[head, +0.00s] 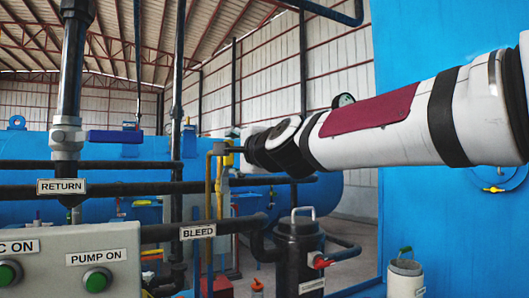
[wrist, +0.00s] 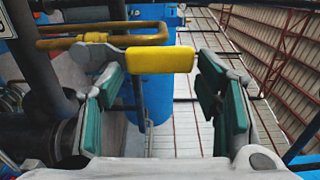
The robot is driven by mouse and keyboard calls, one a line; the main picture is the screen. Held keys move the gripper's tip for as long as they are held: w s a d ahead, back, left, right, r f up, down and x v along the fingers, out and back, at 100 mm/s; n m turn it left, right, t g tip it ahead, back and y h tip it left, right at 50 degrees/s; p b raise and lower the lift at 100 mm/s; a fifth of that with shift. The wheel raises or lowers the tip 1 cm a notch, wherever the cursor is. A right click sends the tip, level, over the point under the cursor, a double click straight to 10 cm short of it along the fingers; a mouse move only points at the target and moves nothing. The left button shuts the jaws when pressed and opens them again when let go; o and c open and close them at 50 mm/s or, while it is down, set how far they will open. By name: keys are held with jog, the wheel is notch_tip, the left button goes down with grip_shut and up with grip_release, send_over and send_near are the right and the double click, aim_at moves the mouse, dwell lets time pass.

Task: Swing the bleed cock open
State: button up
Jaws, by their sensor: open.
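The bleed cock has a yellow lever (wrist: 160,60) that lies crosswise in the wrist view, its left end at a grey metal valve body (wrist: 95,55). In the head view a small yellow part (head: 228,158) shows beside the thin ochre pipe, partly hidden by the end of my arm. The label BLEED (head: 198,231) hangs below it. My gripper (wrist: 160,82) is open, with green pads on both fingers. The lever spans the gap between the fingertips, and I cannot tell whether either finger touches it. In the head view my gripper's fingers are mostly hidden.
A grey panel (head: 60,278) with green buttons is at lower left. A black canister (head: 298,255) with a red-handled valve stands below my arm. Ochre and dark pipes run close to my gripper's left finger.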

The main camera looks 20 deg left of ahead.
jog(key=v, duration=1)
dwell(1.2)
dwell(0.4)
